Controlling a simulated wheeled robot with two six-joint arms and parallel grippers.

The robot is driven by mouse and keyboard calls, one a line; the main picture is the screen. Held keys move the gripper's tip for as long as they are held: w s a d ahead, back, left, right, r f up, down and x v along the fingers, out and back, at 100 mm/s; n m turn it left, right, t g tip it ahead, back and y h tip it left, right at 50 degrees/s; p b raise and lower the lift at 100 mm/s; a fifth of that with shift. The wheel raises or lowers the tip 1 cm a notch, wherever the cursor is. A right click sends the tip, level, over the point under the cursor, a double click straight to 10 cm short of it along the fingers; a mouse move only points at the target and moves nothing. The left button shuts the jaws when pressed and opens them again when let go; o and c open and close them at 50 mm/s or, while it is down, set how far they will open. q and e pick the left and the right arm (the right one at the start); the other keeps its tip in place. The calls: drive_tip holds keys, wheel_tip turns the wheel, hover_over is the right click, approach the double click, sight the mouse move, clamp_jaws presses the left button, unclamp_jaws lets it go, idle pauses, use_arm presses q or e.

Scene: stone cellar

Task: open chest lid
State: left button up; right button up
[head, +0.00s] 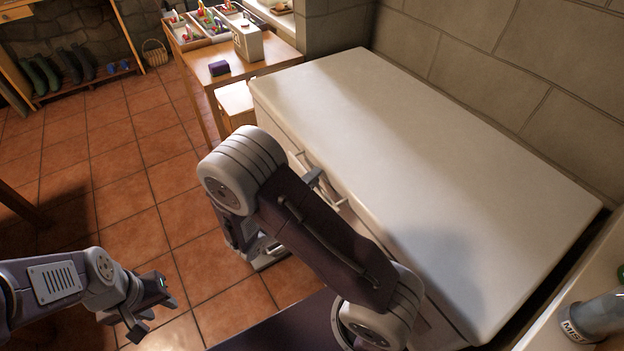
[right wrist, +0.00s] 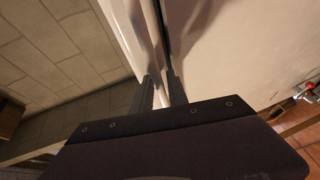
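A white chest (head: 410,170) stands against the stone wall, its flat lid down and looking shut. A pale bar handle (head: 328,192) shows at its front, partly hidden by my right arm. My right gripper (head: 315,178) is at the handle, mostly behind its own arm in the head view. In the right wrist view its two fingers (right wrist: 160,88) are a narrow gap apart, with a pale strip between them; whether they press on it I cannot tell. The chest's pale surface (right wrist: 240,45) fills the right of that view. My left gripper (head: 150,308) is open and empty above the tiled floor.
A wooden table (head: 255,66) beyond the chest holds a beige box, a small purple block and a divided tray. A grey bottle (head: 597,318) lies on a surface at lower right. The stone wall (head: 520,70) runs close behind the chest.

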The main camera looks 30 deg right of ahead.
clamp_jaws()
idle(1.4)
